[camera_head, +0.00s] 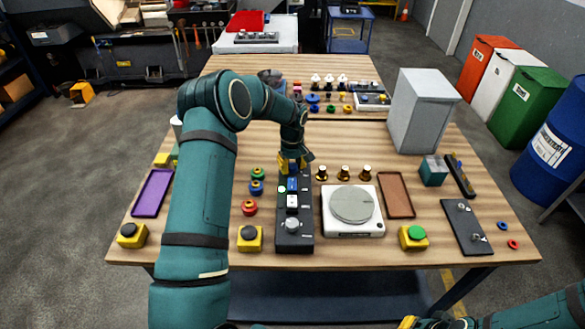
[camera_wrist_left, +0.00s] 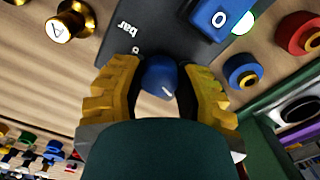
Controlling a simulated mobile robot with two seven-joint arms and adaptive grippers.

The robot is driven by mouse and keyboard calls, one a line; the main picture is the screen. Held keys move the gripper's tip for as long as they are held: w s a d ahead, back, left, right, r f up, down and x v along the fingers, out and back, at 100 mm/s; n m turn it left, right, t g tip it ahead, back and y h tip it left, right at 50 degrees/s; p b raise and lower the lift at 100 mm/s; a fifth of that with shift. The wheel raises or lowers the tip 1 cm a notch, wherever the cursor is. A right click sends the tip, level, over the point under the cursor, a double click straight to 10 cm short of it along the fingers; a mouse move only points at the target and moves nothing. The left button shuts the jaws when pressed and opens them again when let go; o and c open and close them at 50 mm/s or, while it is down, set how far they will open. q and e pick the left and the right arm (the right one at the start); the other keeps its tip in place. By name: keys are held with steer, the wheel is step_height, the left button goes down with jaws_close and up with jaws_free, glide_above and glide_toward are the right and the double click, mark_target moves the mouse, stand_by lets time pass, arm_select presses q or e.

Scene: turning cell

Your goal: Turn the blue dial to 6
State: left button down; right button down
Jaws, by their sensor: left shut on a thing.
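The blue dial (camera_wrist_left: 160,76) sits at the end of a dark control panel, between the yellow fingers of my left gripper (camera_wrist_left: 160,88) in the left wrist view. A short white mark shows on it; no number can be read. In the head view my left gripper (camera_head: 294,162) points down at the far end of the panel (camera_head: 294,243) and hides the dial. The gripper is shut on the dial. Part of my right gripper (camera_head: 410,322) shows at the bottom edge, too cut off to judge.
The panel also carries a blue switch (camera_head: 292,185), a white switch (camera_head: 292,202) and a grey knob (camera_head: 292,224). Several brass knobs (camera_head: 344,172) stand to the right, above a white turntable unit (camera_head: 352,228). Coloured knobs (camera_head: 249,208) stand close on the left.

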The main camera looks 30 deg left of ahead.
arm_select(q)
steer(key=m+b, duration=0.1)
steer(key=m, duration=0.2)
steer(key=shift+m, duration=0.3)
steer(key=m, duration=0.3)
steer(key=shift+m, duration=0.3)
steer(key=m, duration=0.3)
steer(key=shift+m+b, duration=0.4)
steer(key=m, duration=1.2)
steer(key=shift+m, duration=0.3)
steer(key=m, duration=0.4)
steer(key=shift+p, duration=0.4)
steer(key=shift+m, duration=2.1)
